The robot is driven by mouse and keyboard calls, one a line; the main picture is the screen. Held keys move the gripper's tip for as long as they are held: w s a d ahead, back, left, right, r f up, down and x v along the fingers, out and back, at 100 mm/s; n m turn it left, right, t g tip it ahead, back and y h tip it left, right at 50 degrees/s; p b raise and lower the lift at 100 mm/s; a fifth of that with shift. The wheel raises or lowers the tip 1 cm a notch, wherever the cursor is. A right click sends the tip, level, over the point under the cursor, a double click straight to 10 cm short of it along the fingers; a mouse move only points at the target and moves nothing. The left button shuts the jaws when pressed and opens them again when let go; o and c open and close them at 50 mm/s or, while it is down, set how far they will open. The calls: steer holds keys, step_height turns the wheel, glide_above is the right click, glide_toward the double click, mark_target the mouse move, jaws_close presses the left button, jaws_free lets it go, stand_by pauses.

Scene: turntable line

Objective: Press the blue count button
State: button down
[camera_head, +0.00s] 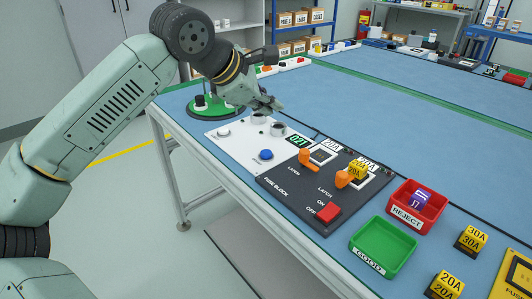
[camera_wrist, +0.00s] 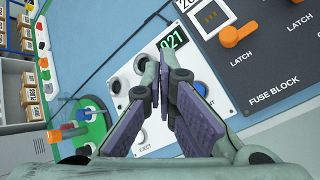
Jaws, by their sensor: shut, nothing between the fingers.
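The blue count button (camera_head: 265,155) sits on a white panel (camera_head: 238,150) on the blue bench, left of the black fuse block. In the wrist view the blue button (camera_wrist: 201,88) shows just right of my fingers, partly hidden by the right one. A green-digit counter (camera_head: 299,140) reading 021 is at the panel's far right corner; it also shows in the wrist view (camera_wrist: 173,40). My gripper (camera_head: 272,104) is shut and empty, above the far part of the panel. In the wrist view my gripper (camera_wrist: 166,68) points toward the panel, apart from the button.
A black fuse block (camera_head: 310,190) with orange latches and a red switch lies right of the panel. A red REJECT bin (camera_head: 418,207) and green GOOD bin (camera_head: 382,247) stand nearer right. A green turntable (camera_head: 212,106) is behind left. The bench behind is largely clear.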

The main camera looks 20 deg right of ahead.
mark_target(268, 154)
steer(key=shift+f+b, duration=2.65)
steer(key=shift+f, duration=1.35)
steer(key=shift+f+b, duration=0.45)
steer(key=shift+f+b, duration=0.45)
steer(key=shift+f, duration=0.05)
steer(key=shift+r, duration=0.1)
steer(key=shift+r+p, duration=0.55)
steer(key=shift+r, duration=0.25)
steer(key=shift+r, duration=0.15)
steer(key=shift+r+p, duration=1.7)
steer(key=shift+r, duration=0.7)
